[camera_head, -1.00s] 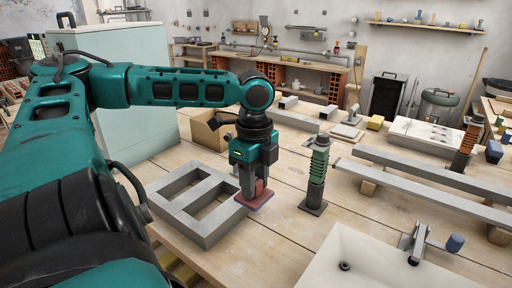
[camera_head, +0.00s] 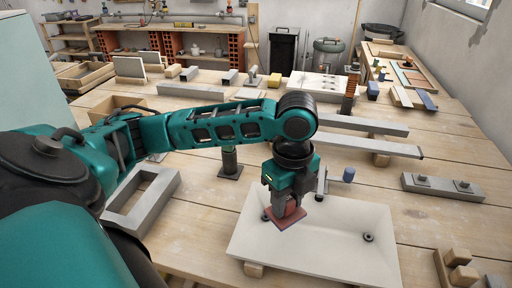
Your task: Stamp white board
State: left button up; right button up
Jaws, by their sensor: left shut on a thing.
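My left gripper (camera_head: 289,197) is shut on a red stamp (camera_head: 286,217) with a flat, square reddish base. It holds the stamp over the left part of the white board (camera_head: 335,253), a pale, shallow slab on the table. I cannot tell whether the stamp's base touches the board. A dark round fitting (camera_head: 368,237) sits on the board's right part, and another dark spot shows behind the stamp. My right gripper is not in view.
A grey frame block (camera_head: 143,200) lies left of the board. Grey bars (camera_head: 368,145) lie behind the board. A grey bar with two knobs (camera_head: 442,187) and wooden blocks (camera_head: 459,268) lie to the right.

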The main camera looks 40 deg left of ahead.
aim_at(297, 216)
pick_arm(q)
jog(key=shift+w+d+r+m, duration=0.1)
jog(key=shift+w+d+m, duration=0.15)
jog(key=shift+d, duration=0.35)
jog(key=shift+w+d+r+m, duration=0.15)
jog(key=shift+d+m, duration=0.1)
jog(key=shift+d, duration=0.35)
jog(key=shift+f, duration=0.85)
notch_tip(297, 216, down, 4)
jog(key=b, duration=0.3)
jog(key=shift+r, duration=0.1)
jog(key=shift+f+b, duration=0.25)
jog(key=shift+b, duration=0.2)
jog(key=shift+f, duration=0.5)
jog(key=shift+s+f+p, duration=0.15)
jog(key=shift+p, duration=0.4)
dwell(1.3)
